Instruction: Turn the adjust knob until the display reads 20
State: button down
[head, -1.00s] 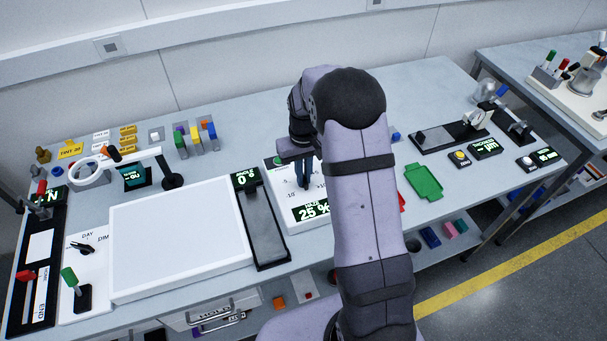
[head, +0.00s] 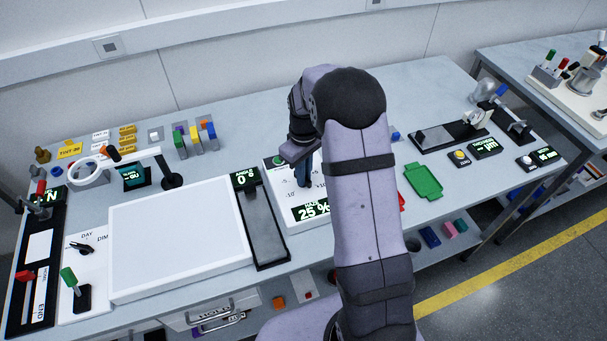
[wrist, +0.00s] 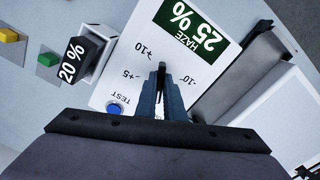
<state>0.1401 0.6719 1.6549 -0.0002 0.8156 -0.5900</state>
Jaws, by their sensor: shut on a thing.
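The haze display (wrist: 195,28) reads 25 %. It also reads 25 % in the head view (head: 313,211), partly covered by my arm. Little of the knob shows between the fingers.
A blue button (wrist: 115,108) is by the TEST mark. A dark block reading 20 % (wrist: 72,62) stands beside the panel. On the panel's other side is a grey strip with an angle display (head: 244,178) reading 0. A large white light plate (head: 180,240) lies further left.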

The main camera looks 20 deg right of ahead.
jog(key=n, duration=0.6)
jog(key=shift+w+n, duration=0.15)
jog(key=shift+n, duration=0.15)
jog(key=shift+r, duration=0.1)
dwell(0.3)
jog(key=c, duration=1.9)
grip_release()
jog(key=shift+o, duration=0.2)
jog(key=shift+d, duration=0.1)
jog(key=shift+r+b, duration=1.2)
jog(key=shift+r, duration=2.45)
